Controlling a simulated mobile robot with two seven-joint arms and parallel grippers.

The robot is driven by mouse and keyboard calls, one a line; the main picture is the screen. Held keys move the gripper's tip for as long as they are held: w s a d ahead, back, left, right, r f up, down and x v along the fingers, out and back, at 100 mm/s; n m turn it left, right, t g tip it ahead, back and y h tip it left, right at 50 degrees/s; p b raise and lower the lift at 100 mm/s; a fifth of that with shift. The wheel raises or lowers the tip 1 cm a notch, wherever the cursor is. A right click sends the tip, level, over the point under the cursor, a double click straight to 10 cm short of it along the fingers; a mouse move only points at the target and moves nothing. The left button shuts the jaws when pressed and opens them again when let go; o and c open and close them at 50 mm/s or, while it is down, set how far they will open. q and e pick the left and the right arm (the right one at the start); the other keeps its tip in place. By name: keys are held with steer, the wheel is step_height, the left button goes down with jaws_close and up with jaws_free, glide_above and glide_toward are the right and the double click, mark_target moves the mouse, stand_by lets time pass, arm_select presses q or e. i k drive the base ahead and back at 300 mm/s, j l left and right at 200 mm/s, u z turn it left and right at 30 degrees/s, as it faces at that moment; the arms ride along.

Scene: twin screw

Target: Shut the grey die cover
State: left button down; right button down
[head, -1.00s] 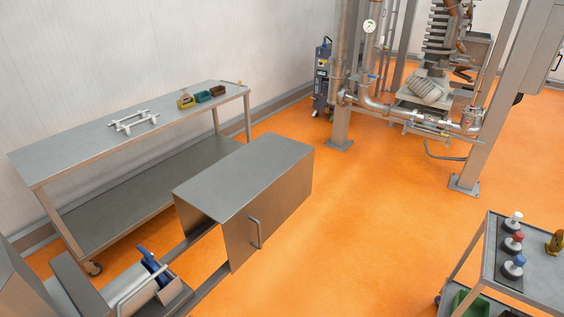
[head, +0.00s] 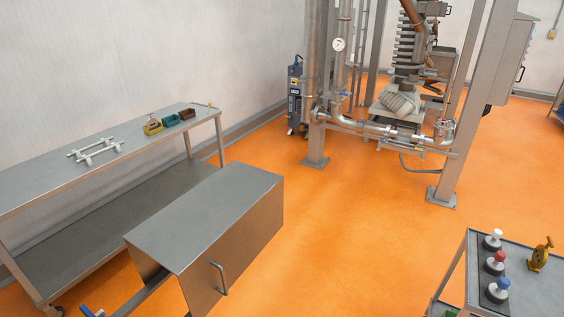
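The grey die cover (head: 212,215) is a box-shaped metal hood in the lower left middle of the head view. Its bar handle (head: 219,279) is on the side facing me. A rail (head: 139,298) runs from its open near-left end toward the bottom edge. A small blue part (head: 88,311) shows at the bottom edge; most of the die area is out of the picture. Neither of my grippers is in view.
A trolley (head: 535,290) with knobbed items is at lower right. Pipework and steel posts (head: 450,130) stand at the back. Orange floor (head: 350,240) between is clear.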

mark_target(207, 237)
steer(key=i+l+z, duration=0.25)
steer(key=i, duration=0.8)
steer(key=i+l+z, duration=0.15)
steer(key=i+z, duration=0.15)
steer(key=i, duration=0.75)
steer(key=i+u, duration=0.45)
steer(key=i+l+u, duration=0.2)
steer(key=u, duration=0.25)
steer(key=i+l+u, duration=0.25)
steer(key=u, duration=0.25)
steer(key=i+l+u, duration=0.25)
steer(key=l+u, duration=0.2)
steer(key=i+l+u, duration=0.15)
steer(key=l+u, duration=0.3)
steer(key=i+l+u, duration=0.1)
steer(key=l+u, duration=0.85)
